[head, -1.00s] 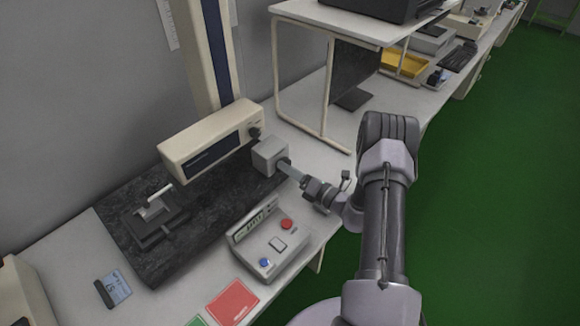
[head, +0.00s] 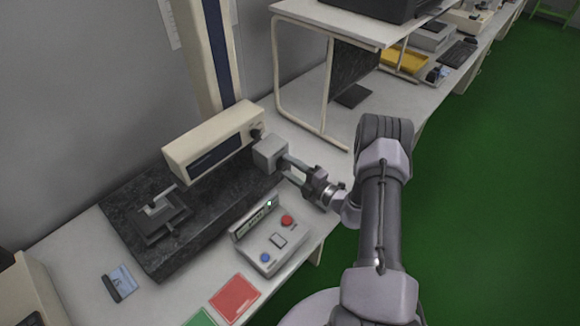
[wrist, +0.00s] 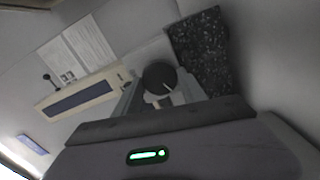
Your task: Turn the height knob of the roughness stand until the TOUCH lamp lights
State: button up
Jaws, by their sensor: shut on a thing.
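The roughness stand has a tall column, a cream drive unit (head: 212,142) and a grey block (head: 270,153) at its right end. In the wrist view, the black round height knob (wrist: 160,76) with a pale pointer line sits between my fingers. My gripper (head: 288,162) is shut on it at the block's right side; the fingers hide the knob in the head view. A control box (head: 272,240) stands in front, and a small lamp (head: 269,203) on its upright panel glows bright green-white. Its label is too small to read.
The dark granite base (head: 160,272) carries a small fixture (head: 160,215) with a pale part. A red card (head: 235,297), a green card (head: 202,318) and a small blue-and-black item (head: 120,283) lie in front. A cream-legged shelf (head: 325,85) stands behind.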

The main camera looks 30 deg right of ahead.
jog(key=shift+m, duration=0.6)
jog(key=o, duration=1.4)
jog(key=shift+c, duration=0.2)
jog(key=shift+s, duration=0.1)
jog(key=p+v, duration=0.3)
jog(key=v, duration=1.4)
jog(key=shift+s, duration=0.15)
jog(key=shift+d, duration=0.1)
